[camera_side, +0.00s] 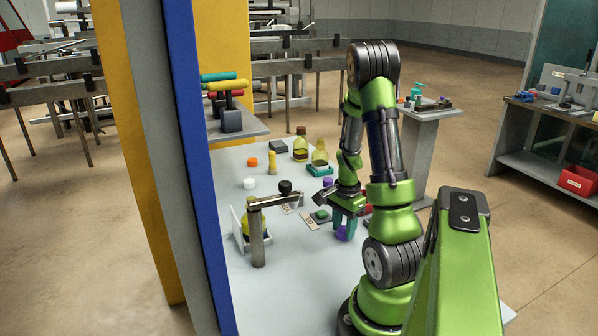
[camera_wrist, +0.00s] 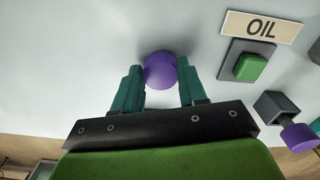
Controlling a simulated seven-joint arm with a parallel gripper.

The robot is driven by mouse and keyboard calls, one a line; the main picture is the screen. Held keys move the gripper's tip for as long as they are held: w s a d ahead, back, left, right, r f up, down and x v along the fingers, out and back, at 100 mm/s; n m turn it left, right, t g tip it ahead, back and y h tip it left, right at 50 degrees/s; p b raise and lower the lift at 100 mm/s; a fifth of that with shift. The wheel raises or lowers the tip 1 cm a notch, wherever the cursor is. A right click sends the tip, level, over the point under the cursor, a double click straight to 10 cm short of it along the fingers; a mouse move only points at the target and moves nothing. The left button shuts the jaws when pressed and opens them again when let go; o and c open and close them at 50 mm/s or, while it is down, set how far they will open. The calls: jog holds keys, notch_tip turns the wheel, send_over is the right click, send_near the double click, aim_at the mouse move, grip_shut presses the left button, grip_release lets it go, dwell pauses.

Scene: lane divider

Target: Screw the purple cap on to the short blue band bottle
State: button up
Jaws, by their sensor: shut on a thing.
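My gripper (camera_side: 343,222) has its teal fingers shut on a purple cap (camera_side: 342,234), low over the near part of the grey table. In the wrist view the purple cap (camera_wrist: 160,68) sits between the fingertips (camera_wrist: 160,78). Whether it touches the table is unclear. A squat yellowish bottle (camera_side: 320,158) stands in a teal holder (camera_side: 320,170) at the back, beyond my gripper. A taller yellowish bottle with a brown top (camera_side: 301,148) stands left of it. Another yellow bottle (camera_side: 246,222) is partly hidden behind a metal post. I cannot make out a blue band on any bottle.
The metal post with a side arm (camera_side: 256,235) stands left of my gripper. A green button (camera_wrist: 250,68) lies beside an OIL label (camera_wrist: 262,27). A second purple piece (camera_wrist: 299,137) is at right. Orange (camera_side: 252,162), white (camera_side: 250,183) and black (camera_side: 285,187) caps lie at left.

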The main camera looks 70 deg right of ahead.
aim_at(342, 230)
jog(key=shift+c, duration=0.4)
jog(key=shift+r, duration=0.1)
jog(key=shift+r, duration=0.3)
notch_tip(342, 230, up, 9)
jog(key=w+a+r+n, duration=0.2)
jog(key=w+a+r, duration=0.1)
jog(key=w, duration=0.4)
jog(key=w+a+r+n, duration=0.2)
jog(key=w+a+r, duration=0.1)
jog(key=w, duration=0.5)
jog(key=w+a+r+n, duration=0.2)
jog(key=w+a+r, duration=0.2)
jog(key=w, duration=0.3)
jog(key=shift+w+r, duration=0.25)
jog(key=shift+r, duration=0.25)
jog(key=shift+f, duration=2.95)
